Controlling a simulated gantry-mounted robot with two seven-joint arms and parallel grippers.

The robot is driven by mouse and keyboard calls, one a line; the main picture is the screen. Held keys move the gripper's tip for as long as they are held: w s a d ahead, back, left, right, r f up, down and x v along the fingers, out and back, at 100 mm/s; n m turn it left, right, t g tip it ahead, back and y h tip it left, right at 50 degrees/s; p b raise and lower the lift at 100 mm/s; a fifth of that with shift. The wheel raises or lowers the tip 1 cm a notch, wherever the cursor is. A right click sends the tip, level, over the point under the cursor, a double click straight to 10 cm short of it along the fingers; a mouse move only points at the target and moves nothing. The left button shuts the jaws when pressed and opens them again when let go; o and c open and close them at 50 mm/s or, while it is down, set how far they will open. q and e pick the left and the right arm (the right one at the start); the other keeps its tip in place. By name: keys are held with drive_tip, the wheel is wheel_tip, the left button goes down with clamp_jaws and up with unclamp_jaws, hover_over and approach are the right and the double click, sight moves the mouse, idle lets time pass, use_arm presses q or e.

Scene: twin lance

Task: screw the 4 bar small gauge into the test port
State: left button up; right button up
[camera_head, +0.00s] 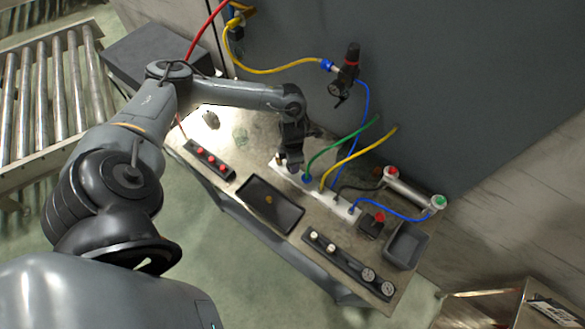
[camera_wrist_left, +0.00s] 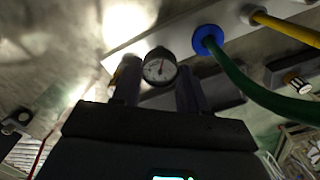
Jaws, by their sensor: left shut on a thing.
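My left gripper (camera_head: 290,168) is at the left end of the white port strip (camera_head: 318,190), pointing down at it. In the left wrist view, a small round gauge (camera_wrist_left: 160,67) with a white dial, dark rim and red needle sits between the two fingers of the left gripper (camera_wrist_left: 158,85), which is shut on it. The gauge is close to the white strip (camera_wrist_left: 165,32). The test port is not clearly visible; the gripper and gauge cover that end of the strip. I cannot tell whether the gauge touches the port. The dial's figures are too small to read. My right gripper is not in view.
Green (camera_head: 345,142), yellow (camera_head: 350,162) and blue hoses rise from the strip beside the gripper. A dark tray (camera_head: 245,211), a block with red caps (camera_head: 209,159), a rack with gauges (camera_head: 348,268) and a dark bin (camera_head: 420,243) stand on the bench.

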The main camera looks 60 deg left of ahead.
use_arm(q)
drive_tip(key=m+b, duration=0.1)
drive_tip(key=m, duration=0.2)
drive_tip(key=shift+f+b, duration=0.2)
drive_tip(key=shift+b, duration=0.15)
drive_tip(key=shift+r+m, duration=0.25)
drive_tip(key=shift+m, duration=0.35)
drive_tip(key=o, duration=1.1)
drive_tip(key=shift+c, duration=0.2)
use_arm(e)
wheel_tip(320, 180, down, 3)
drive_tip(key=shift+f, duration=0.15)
